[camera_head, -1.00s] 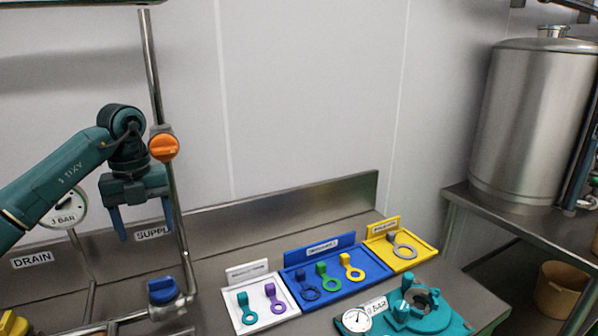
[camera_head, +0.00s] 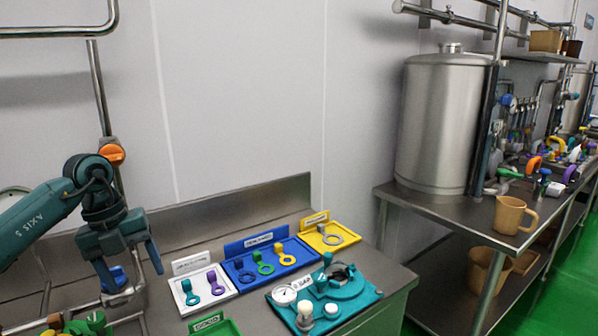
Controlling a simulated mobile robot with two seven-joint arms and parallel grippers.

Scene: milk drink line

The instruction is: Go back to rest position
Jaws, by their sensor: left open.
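My left gripper (camera_head: 130,278) hangs from the teal arm at the left of the head view. Its two fingers point down and stand apart, with nothing between them. It is in front of the steel pipe and the blue valve handle (camera_head: 118,275), which shows partly behind the fingers. I cannot tell whether they touch. My right gripper is not in view.
White (camera_head: 221,297), blue (camera_head: 305,263) and yellow (camera_head: 352,240) trays hold ring-shaped parts on the steel bench. A teal fixture (camera_head: 372,297) with a gauge stands in front. At the right are a steel tank (camera_head: 432,130) and a tan jug (camera_head: 512,214).

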